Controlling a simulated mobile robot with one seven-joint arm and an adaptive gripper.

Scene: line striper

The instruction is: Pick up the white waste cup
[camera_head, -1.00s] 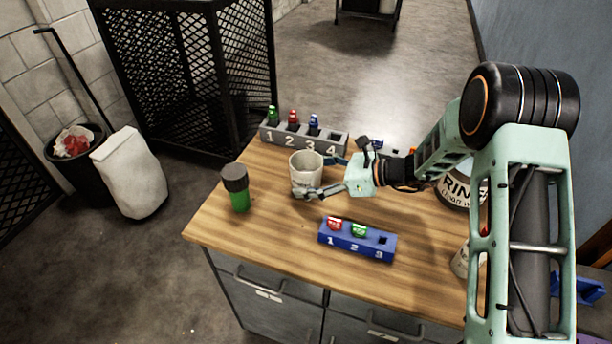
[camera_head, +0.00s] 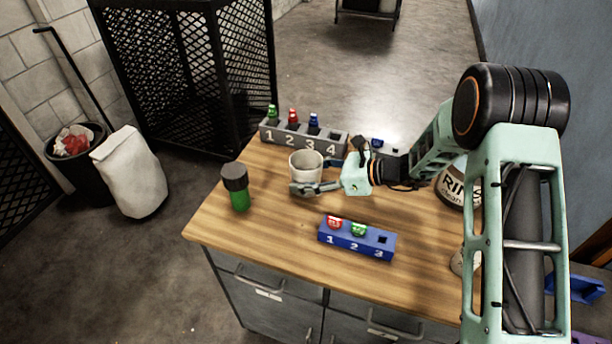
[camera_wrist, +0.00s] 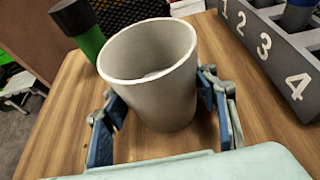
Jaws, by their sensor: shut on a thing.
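The white waste cup (camera_head: 305,168) stands upright on the wooden table, in front of the grey numbered rack. In the wrist view the cup (camera_wrist: 158,85) fills the middle, with its open mouth toward the camera. My gripper (camera_head: 322,176) reaches in from the right, with a finger on either side of the cup. In the wrist view my gripper (camera_wrist: 160,108) is shut on the cup, its blue pads at the left and right walls. Whether the cup's base touches the table cannot be told.
A green bottle with a black cap (camera_head: 238,188) stands left of the cup. The grey rack (camera_head: 325,143) with several small bottles is behind it. A blue rack (camera_head: 357,241) with red and green items is in front. A rinse container (camera_head: 459,190) stands at the right.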

